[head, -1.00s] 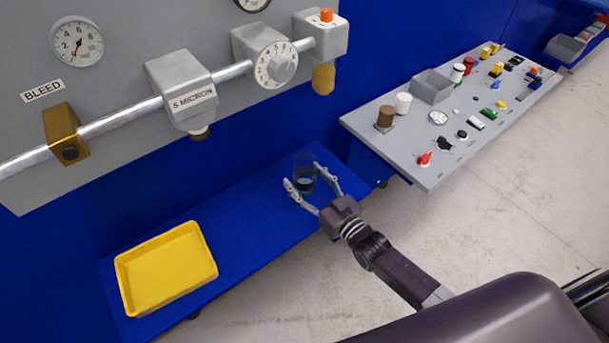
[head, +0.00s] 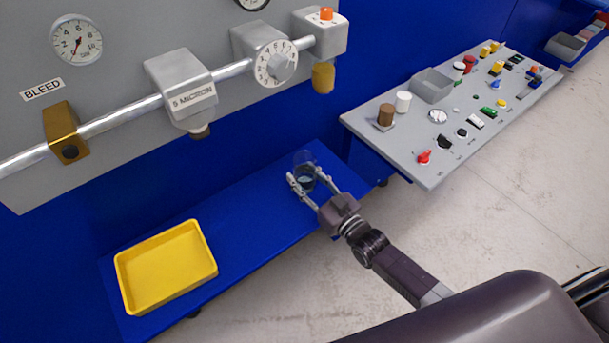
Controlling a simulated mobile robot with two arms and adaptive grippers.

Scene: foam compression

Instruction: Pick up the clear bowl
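The clear bowl (head: 304,159), see-through with a dark lower part, is on the right end of the blue shelf (head: 243,222). My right gripper (head: 305,175) reaches it from the lower right. Its two fingers lie against opposite sides of the bowl and look shut on it. The bowl's base is partly hidden by the fingers, and I cannot tell whether it is lifted off the shelf. My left gripper is not in view.
A yellow tray (head: 166,267) is on the left end of the shelf. Above are a pipe with valves and a gauge (head: 76,40). A grey control panel (head: 400,137) with knobs and buttons stands to the right. The middle of the shelf is clear.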

